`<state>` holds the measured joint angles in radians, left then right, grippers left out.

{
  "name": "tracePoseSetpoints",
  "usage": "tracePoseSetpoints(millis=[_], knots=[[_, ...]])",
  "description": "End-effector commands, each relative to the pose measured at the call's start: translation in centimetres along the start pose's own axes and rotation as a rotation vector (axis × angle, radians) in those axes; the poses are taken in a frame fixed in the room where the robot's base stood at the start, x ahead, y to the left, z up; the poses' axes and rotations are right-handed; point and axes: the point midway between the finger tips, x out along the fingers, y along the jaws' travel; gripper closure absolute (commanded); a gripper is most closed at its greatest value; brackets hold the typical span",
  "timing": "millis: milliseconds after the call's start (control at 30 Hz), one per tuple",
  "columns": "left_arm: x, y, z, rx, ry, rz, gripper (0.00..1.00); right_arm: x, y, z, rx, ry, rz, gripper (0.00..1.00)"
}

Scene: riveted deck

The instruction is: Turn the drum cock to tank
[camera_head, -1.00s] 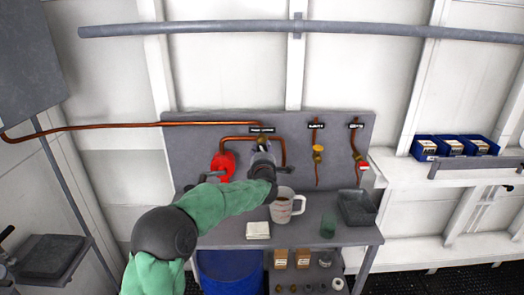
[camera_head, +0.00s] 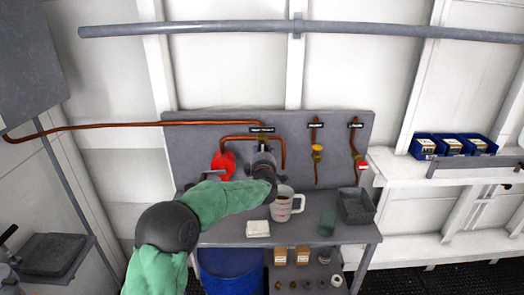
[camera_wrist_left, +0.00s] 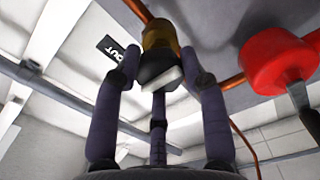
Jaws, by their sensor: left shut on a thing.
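The drum cock is on the grey back panel, below a dark label and fed by copper pipe. In the head view my left gripper (camera_head: 263,155) reaches up to it and mostly hides it. In the left wrist view the cock's brass body (camera_wrist_left: 158,36) shows, with a dark handle with a pale end (camera_wrist_left: 160,75) below it. The fingers of my left gripper (camera_wrist_left: 160,68) are closed around this handle. Which way the handle points is hard to tell. My right gripper is not in view.
A red pump-like fitting (camera_head: 228,162) sits just left of the cock. Two more brass fittings (camera_head: 318,152) (camera_head: 359,158) hang on the panel to the right.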

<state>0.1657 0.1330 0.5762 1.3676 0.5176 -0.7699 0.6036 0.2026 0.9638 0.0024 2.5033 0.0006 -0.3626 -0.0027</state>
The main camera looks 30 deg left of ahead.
Motion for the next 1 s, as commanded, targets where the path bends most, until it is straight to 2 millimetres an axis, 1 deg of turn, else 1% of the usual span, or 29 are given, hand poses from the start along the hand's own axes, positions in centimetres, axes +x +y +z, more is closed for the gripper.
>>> tracePoseSetpoints(millis=[33,267,300,367,400,767,867,1000], knots=[[0.0,0.4,0.3,0.004,-0.007,0.006,0.9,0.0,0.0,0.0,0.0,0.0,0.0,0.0],[-0.1,0.3,0.4,0.004,-0.008,0.005,0.9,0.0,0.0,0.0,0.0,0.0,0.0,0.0],[-0.1,0.3,0.4,0.004,-0.008,0.005,0.55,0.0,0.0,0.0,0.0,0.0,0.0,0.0],[-0.1,0.2,0.4,0.004,-0.008,0.005,0.38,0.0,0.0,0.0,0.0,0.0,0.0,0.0],[-0.1,0.2,0.3,0.004,-0.007,0.004,0.34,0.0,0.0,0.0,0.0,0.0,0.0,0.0],[-0.2,0.0,0.2,0.002,-0.003,0.0,0.34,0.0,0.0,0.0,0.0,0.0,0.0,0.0],[-0.8,0.1,0.1,0.001,-0.003,0.0,0.34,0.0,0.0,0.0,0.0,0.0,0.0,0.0],[-2.7,0.1,0.2,0.001,-0.005,0.0,0.34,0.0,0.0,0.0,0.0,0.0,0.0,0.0]])
